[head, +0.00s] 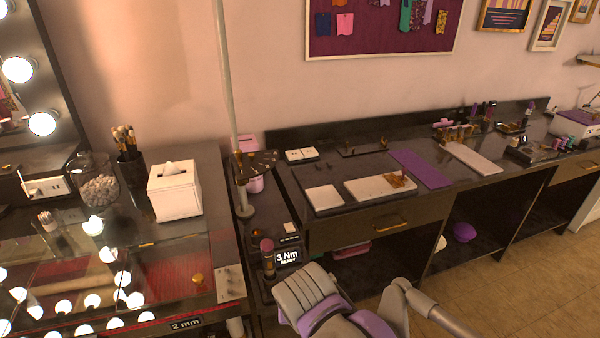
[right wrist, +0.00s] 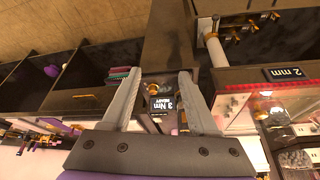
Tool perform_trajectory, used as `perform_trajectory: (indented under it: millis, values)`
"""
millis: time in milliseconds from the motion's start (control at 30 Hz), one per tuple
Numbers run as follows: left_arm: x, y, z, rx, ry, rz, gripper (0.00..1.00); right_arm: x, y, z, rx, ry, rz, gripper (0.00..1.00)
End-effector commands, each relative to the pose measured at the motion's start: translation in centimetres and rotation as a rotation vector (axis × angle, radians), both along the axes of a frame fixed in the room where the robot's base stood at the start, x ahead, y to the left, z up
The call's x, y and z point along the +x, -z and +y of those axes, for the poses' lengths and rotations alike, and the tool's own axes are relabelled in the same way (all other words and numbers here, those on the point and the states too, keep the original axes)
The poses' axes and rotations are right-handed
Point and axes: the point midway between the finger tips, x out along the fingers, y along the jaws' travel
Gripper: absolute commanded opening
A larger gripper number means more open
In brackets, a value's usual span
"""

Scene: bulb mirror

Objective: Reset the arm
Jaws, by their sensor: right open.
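My right gripper (right wrist: 159,72) shows in the right wrist view with its two grey fingers spread apart and nothing between them. Beyond the fingers is a small display (right wrist: 162,103) reading "3 Nm READY". The same display (head: 287,257) shows in the head view, beside a dark upright tool with a pinkish top (head: 267,246). A grey and purple part of my arm (head: 318,303) shows at the bottom of the head view, near the display. My left gripper is in neither view.
A glass-topped vanity (head: 180,265) with lit bulbs and a mirror is at left, holding a tissue box (head: 174,193) and a jar (head: 99,187). A pale pole (head: 228,80) rises beside it. A long dark counter (head: 335,165) with trays runs right. Floor (head: 530,285) is clear at lower right.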

Motion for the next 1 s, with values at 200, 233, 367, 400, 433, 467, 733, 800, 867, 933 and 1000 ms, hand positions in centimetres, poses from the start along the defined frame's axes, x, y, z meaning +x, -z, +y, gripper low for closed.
perform_trajectory:
  millis: [200, 233, 367, 400, 433, 467, 733, 800, 867, 933, 1000]
  values:
    - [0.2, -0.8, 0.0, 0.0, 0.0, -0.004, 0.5, -2.2, 1.6, -6.0, 0.004, 0.02, -0.004, 0.6]
    - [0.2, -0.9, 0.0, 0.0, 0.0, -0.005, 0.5, -2.7, 1.9, -6.9, 0.005, 0.022, -0.006, 0.6]
    - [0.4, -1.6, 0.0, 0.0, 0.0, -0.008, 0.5, -5.1, 3.5, -11.0, 0.008, 0.034, -0.021, 0.6]
    - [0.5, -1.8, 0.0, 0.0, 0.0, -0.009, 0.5, -5.9, 4.1, -12.2, 0.008, 0.037, -0.028, 0.6]
    - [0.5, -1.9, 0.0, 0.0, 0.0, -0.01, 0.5, -6.6, 4.5, -13.0, 0.01, 0.04, -0.033, 0.6]
    - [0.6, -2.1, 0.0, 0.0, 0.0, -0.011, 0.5, -7.2, 5.0, -13.8, 0.008, 0.043, -0.039, 0.6]
    - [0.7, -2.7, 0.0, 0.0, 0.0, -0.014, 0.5, -10.7, 7.6, -17.3, 0.002, 0.054, -0.077, 0.6]
    - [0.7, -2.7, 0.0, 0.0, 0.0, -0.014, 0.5, -10.8, 7.7, -17.4, 0.001, 0.053, -0.078, 0.6]
    - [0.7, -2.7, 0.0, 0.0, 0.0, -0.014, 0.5, -10.8, 7.7, -17.4, 0.002, 0.052, -0.078, 0.6]
    - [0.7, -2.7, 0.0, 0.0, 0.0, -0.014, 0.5, -10.8, 7.7, -17.3, 0.002, 0.052, -0.078, 0.6]
    - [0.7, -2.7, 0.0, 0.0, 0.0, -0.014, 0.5, -10.8, 7.7, -17.3, 0.002, 0.052, -0.078, 0.6]
